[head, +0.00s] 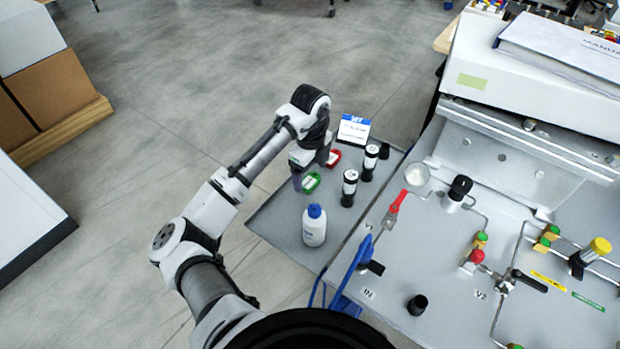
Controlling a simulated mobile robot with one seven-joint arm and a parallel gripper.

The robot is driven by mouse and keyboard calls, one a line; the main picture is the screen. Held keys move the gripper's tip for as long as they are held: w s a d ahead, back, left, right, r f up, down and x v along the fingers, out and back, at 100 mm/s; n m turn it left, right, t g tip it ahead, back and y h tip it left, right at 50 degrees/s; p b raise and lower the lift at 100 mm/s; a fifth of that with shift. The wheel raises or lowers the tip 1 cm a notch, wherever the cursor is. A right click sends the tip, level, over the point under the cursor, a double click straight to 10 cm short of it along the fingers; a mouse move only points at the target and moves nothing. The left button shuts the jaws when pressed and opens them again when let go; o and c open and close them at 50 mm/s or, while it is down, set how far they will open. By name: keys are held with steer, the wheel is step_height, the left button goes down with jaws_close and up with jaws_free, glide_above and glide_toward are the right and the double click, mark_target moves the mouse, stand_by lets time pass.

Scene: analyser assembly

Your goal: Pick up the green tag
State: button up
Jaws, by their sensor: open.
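The green tag (311,183) lies on the grey side shelf (270,222), near its far left part. My gripper (303,182) is just above and beside the green tag, pointing down, and it partly covers the tag's left side. The jaws are open, and I see nothing held in them. I cannot tell from this view whether a finger touches the tag. A red tag (333,158) lies just behind and to the right of the green one, close to my gripper.
Two black-and-white cylinders (349,188) (370,162) stand right of the tags. A white bottle with a blue cap (314,227) stands in front. The panel with valves (450,250) lies to the right. The shelf's left front is clear.

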steer(key=shift+f, duration=1.1)
steer(key=c, duration=1)
steer(key=shift+c, duration=0.2)
steer(key=shift+r, duration=0.15)
